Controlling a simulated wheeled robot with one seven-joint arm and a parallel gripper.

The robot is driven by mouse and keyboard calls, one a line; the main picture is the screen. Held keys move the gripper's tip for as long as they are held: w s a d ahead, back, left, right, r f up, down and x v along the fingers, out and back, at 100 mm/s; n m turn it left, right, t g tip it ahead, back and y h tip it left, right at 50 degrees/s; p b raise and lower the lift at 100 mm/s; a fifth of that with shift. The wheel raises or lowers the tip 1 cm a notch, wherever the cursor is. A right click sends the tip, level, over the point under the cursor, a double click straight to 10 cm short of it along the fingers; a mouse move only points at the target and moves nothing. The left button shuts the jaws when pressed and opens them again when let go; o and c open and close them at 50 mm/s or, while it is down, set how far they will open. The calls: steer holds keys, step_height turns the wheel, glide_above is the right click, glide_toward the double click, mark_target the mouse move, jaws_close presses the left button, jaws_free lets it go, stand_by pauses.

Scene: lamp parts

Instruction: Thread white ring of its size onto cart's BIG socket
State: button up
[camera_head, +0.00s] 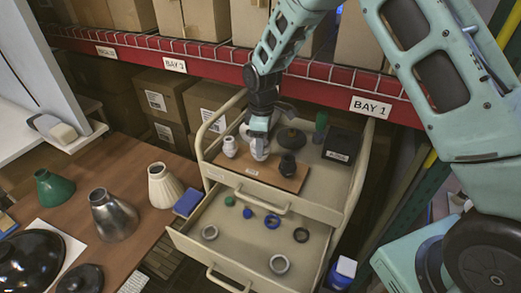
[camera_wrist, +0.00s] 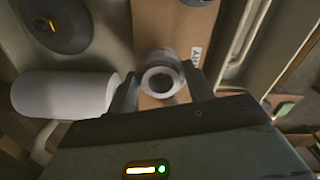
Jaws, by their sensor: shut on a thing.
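My gripper (camera_head: 260,136) is over the wooden board on top of the cart (camera_head: 344,205). In the wrist view its fingers (camera_wrist: 162,92) are on either side of a pale round piece with a dark centre, which looks like the white ring (camera_wrist: 162,73). In the head view a white socket-like form (camera_head: 260,151) shows directly under the fingers. I cannot tell whether the ring is around it or above it. A white socket (camera_head: 230,147) stands to the left and a black socket (camera_head: 288,165) to the right on the board.
The open drawer holds two pale rings (camera_head: 209,232) (camera_head: 279,264), a blue ring (camera_head: 272,221), a black ring (camera_head: 301,235) and small pieces. A dark round base (camera_head: 290,138) and a black box (camera_head: 342,145) stand on the cart top. A white cylinder (camera_wrist: 65,95) lies close to my fingers.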

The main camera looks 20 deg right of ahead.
steer(key=shift+s+f, duration=0.15)
steer(key=shift+f, duration=0.15)
steer(key=m, duration=0.4)
steer(key=shift+s+a+m, duration=0.1)
steer(key=shift+m, duration=0.2)
steer(key=shift+f+m, duration=0.1)
steer(key=shift+m, duration=1)
steer(key=shift+s+m, duration=0.1)
steer(key=shift+m, duration=1.1)
steer(key=m+p, duration=0.1)
steer(key=m, duration=0.3)
steer(key=shift+a+f+m, duration=0.1)
steer(key=shift+m, duration=0.2)
steer(key=m+p, duration=0.1)
steer(key=m, duration=0.3)
steer(key=shift+a+p, duration=0.1)
steer(key=shift+p, duration=0.2)
steer(key=shift+m, duration=1.4)
